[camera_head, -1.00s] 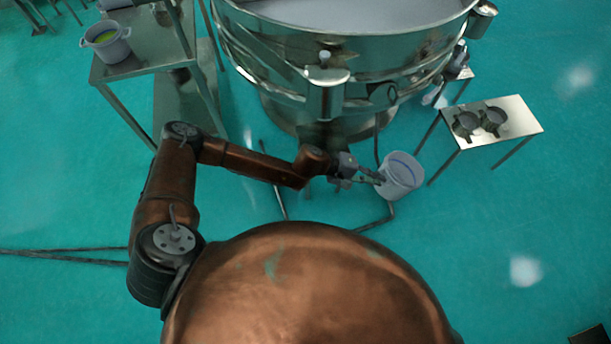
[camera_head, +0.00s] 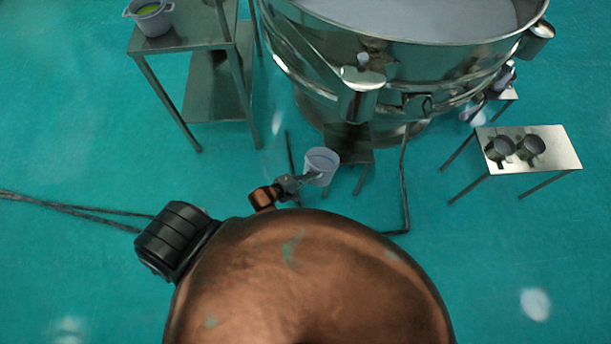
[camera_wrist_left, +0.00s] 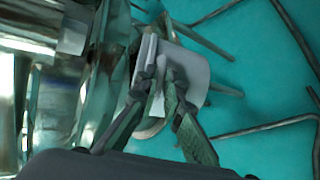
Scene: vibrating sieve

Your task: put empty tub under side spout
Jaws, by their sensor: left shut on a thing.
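A white tub (camera_head: 323,158) is held off the floor in front of the sieve (camera_head: 400,60). My left gripper (camera_head: 311,178) is shut on the tub's wall at its near left side. In the left wrist view the fingers (camera_wrist_left: 162,84) pinch the wall of the tub (camera_wrist_left: 195,72), which looks tilted there. Its inside is mostly hidden in that view. My right gripper is out of view.
A low metal stand (camera_head: 347,143) is just behind and right of the tub. A small table (camera_head: 555,150) at right bears two dark cups. Thin bent floor rails (camera_head: 405,190) run nearby.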

